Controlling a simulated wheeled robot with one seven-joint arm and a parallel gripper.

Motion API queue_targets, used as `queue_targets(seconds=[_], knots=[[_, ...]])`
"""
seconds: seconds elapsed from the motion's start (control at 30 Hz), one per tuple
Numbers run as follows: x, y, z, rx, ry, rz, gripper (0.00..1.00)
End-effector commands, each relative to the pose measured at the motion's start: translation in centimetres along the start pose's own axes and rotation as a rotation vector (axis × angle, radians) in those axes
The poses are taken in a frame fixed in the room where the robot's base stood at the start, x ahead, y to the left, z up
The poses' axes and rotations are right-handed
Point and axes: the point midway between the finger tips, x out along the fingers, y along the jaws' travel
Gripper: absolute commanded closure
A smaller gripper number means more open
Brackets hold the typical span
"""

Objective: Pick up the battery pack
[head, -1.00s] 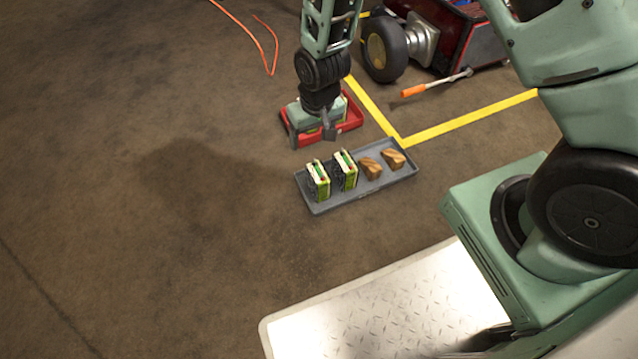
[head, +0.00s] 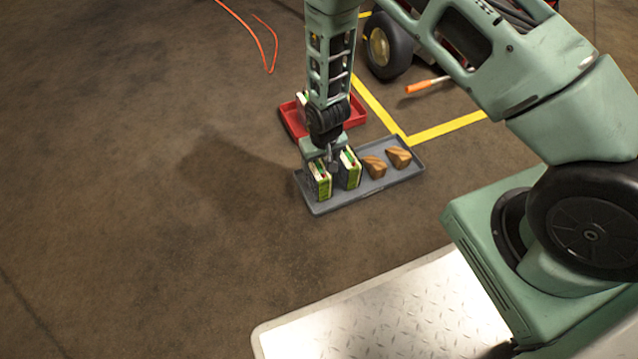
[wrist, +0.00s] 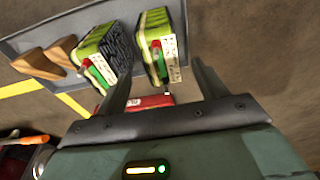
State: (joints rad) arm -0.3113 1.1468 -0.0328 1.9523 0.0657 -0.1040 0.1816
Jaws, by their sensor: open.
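Two green-and-white battery packs stand side by side in a grey tray (head: 345,203). The left pack (head: 322,187) and the right pack (head: 350,170) both show in the head view. My gripper (head: 322,163) is just above the left pack, pointing down, open and empty. The other pack (wrist: 105,50) is outside the left finger. Whether the fingers touch a pack is unclear.
Two brown wedge-shaped blocks (head: 398,157) sit in the tray's right end. A red tray (head: 292,120) with a pale item is behind, partly hidden by my arm. Yellow floor lines (head: 440,129) and an orange-handled tool (head: 420,87) lie beyond.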

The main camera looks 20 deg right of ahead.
Motion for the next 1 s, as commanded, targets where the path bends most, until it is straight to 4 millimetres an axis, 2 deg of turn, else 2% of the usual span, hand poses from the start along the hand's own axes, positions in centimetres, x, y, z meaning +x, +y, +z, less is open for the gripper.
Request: queue_targets(seconds=[0.23,0.57,0.83,0.87,1.0], knots=[[1.3,-0.1,0.1,0.000,-0.001,0.000,0.29],[5.4,-0.2,0.2,0.001,-0.002,0.000,0.29],[5.4,-0.2,0.1,0.001,-0.001,0.000,0.29],[5.4,-0.2,0.1,0.001,-0.001,0.000,0.32],[5.4,-0.2,0.1,0.000,-0.001,0.000,0.71]])
